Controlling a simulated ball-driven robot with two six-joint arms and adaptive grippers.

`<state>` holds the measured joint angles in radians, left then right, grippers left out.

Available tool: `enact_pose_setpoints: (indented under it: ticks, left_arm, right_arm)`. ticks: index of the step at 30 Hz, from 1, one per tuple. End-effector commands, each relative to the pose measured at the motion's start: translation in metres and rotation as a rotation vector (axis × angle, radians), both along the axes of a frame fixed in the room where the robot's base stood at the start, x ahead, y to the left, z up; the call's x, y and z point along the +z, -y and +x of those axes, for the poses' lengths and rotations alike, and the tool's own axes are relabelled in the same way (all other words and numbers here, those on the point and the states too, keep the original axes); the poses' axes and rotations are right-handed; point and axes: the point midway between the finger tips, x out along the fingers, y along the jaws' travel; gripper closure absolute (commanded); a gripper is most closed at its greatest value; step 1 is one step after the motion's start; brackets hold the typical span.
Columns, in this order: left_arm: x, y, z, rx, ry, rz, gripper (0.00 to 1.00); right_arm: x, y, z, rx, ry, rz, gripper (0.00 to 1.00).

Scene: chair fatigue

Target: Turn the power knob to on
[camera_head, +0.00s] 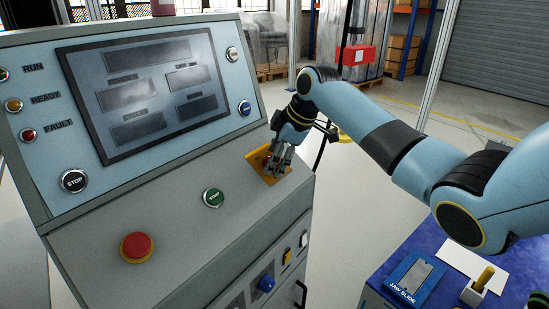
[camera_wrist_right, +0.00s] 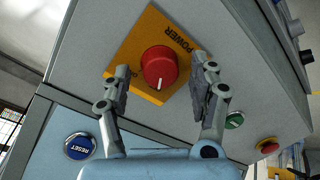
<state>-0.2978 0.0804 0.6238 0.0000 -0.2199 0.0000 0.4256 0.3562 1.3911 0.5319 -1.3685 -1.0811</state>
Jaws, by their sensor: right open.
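The power knob (camera_wrist_right: 159,67) is red with a white pointer line, on a yellow plate (camera_wrist_right: 138,47) marked POWER. In the right wrist view the pointer aims toward the bottom of the picture, and the lettering near it is partly hidden. My right gripper (camera_wrist_right: 161,82) is open, with one finger on each side of the knob; I cannot tell if they touch it. In the head view my right gripper (camera_head: 275,166) is over the yellow plate (camera_head: 262,169) at the console's right end and mostly hides the knob. My left gripper is not in view.
A blue table (camera_head: 385,271) with a jaw slide tray (camera_head: 415,280) stands at lower right.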

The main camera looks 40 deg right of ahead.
Motion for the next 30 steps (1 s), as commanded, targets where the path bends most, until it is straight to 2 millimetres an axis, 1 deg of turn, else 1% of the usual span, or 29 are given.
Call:
enact_pose_setpoints:
  ticks: [8,9,21,26,30]
  left_arm:
    - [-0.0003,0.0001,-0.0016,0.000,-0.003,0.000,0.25]
    - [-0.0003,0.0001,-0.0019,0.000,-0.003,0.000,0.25]
    - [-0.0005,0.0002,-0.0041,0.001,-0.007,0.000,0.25]
    - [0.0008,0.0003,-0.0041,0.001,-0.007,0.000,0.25]
    - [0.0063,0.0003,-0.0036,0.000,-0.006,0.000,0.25]
  right_arm:
    - [-0.0019,-0.0003,0.0011,0.000,0.000,0.000,0.39]
    - [-0.0018,-0.0002,0.0011,0.000,0.000,0.000,0.42]
    - [-0.0018,-0.0002,0.0009,0.000,0.000,0.000,0.94]
    - [-0.0014,-0.0002,0.0008,-0.005,-0.002,0.003,0.94]
    - [0.0001,0.0000,0.0008,-0.030,-0.007,0.019,0.94]
